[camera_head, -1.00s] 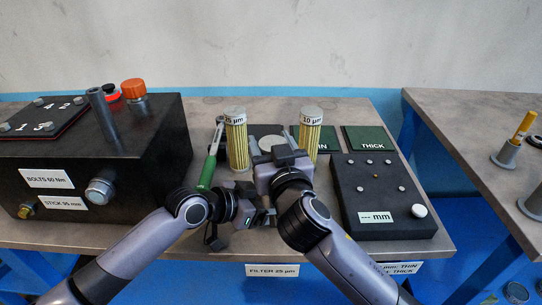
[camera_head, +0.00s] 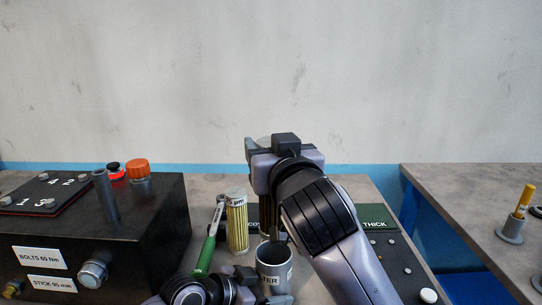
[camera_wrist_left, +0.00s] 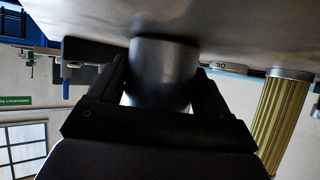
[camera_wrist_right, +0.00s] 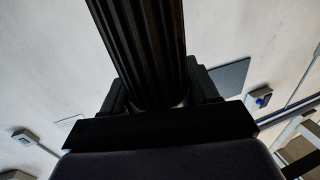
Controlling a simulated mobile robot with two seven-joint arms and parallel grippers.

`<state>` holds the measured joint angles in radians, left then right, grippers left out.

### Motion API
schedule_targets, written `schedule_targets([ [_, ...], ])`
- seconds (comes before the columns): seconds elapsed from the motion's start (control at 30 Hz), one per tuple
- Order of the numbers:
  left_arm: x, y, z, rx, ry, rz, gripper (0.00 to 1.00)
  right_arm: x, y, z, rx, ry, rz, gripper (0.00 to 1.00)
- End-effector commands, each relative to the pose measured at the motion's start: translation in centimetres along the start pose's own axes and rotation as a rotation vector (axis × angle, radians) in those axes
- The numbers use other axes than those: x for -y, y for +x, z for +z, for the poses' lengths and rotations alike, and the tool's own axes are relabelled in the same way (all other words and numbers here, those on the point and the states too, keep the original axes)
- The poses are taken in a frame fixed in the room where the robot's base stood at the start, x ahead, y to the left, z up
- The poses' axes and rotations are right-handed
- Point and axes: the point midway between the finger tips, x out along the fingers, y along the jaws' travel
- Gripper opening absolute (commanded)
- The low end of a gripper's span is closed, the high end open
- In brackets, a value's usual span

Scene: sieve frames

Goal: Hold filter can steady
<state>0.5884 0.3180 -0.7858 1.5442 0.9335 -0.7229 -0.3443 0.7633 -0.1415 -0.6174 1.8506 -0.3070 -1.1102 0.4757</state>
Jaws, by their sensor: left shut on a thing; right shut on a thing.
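The filter can (camera_head: 274,262), a grey open-topped cylinder with a label, stands upright near the table's front edge. My left gripper (camera_head: 256,287) is shut on it from the left; the left wrist view shows the can (camera_wrist_left: 163,68) between both fingers. My right gripper (camera_head: 265,160) is above and behind the can, shut on a dark ribbed cylinder. That cylinder (camera_wrist_right: 145,45) fills the space between the fingers in the right wrist view. In the head view my right gripper and arm hide most of it.
A yellow pleated filter (camera_head: 237,224) stands behind the can, with a green-handled tool (camera_head: 208,246) left of it. A black box (camera_head: 95,225) with bolts fills the left. A dark panel (camera_head: 405,262) and a green THICK mat (camera_head: 375,217) lie right. A second table (camera_head: 470,200) stands beyond a gap.

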Motion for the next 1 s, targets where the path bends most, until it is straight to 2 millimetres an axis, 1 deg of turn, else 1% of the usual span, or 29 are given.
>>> schedule_targets([
  [0.07,0.0,0.0,0.0,0.001,0.0,0.001,0.05,0.0,0.0,-0.1,-0.002,0.0,0.0,0.01],
  [0.1,0.0,0.0,0.0,0.001,0.0,0.001,0.81,0.0,0.0,-0.1,-0.003,0.0,0.0,0.01],
  [0.17,0.0,0.0,0.0,0.001,0.0,0.0,1.0,0.0,0.0,-0.1,-0.003,0.0,0.0,0.01],
  [0.43,0.0,-0.1,0.0,0.0,0.0,0.0,1.0,0.0,0.0,-0.1,-0.003,0.0,0.0,0.01],
  [0.57,0.0,-0.8,0.0,-0.001,0.0,0.0,1.0,0.0,0.0,0.0,-0.003,0.0,0.0,0.01],
  [0.67,0.1,-2.0,0.0,0.0,0.002,-0.001,1.0,0.0,0.0,0.0,-0.003,0.0,0.0,0.01],
  [0.77,0.1,-3.6,0.1,0.001,0.002,-0.002,1.0,0.0,0.0,0.0,-0.003,0.0,0.0,0.01],
  [1.0,0.1,-8.0,0.1,0.001,0.002,-0.002,1.0,0.0,0.0,-0.1,-0.003,0.0,0.0,0.01],
])
